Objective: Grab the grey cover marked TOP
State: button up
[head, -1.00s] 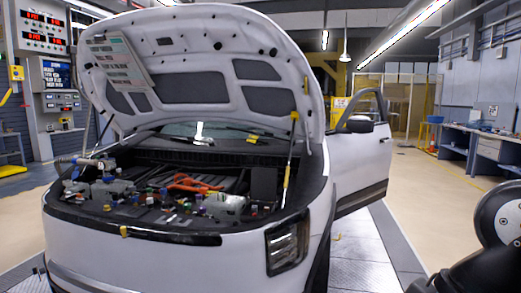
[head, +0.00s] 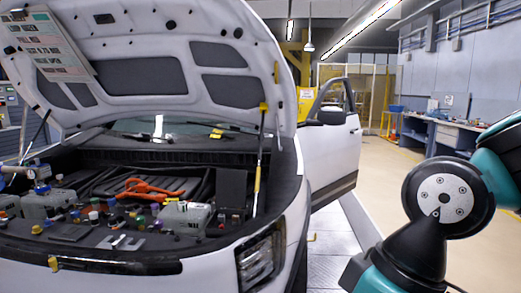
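The white car's open engine bay (head: 130,262) fills the lower left of the head view. Inside it I see a grey block (head: 185,217) at the front right and another grey unit (head: 48,204) at the left. A flat dark grey piece (head: 72,232) lies near the front edge. I cannot read the word TOP on any part, so I cannot tell which one is the marked cover. My arm shows at the right, apart from the car; its gripper is outside the view.
The raised hood (head: 165,75) hangs over the bay, with a yellow-ended prop (head: 258,170) at its right. Orange-red cables (head: 150,189) and several coloured caps crowd the bay. The car's door (head: 335,145) stands open. A workbench (head: 440,135) is at the back right.

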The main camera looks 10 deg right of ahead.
aim_at(123, 243)
jog(key=k, duration=0.5)
jog(key=u, duration=0.5)
jog(key=i, duration=0.45)
jog(key=u, duration=0.6)
jog(key=i, duration=1.8)
jog(key=z, duration=0.4)
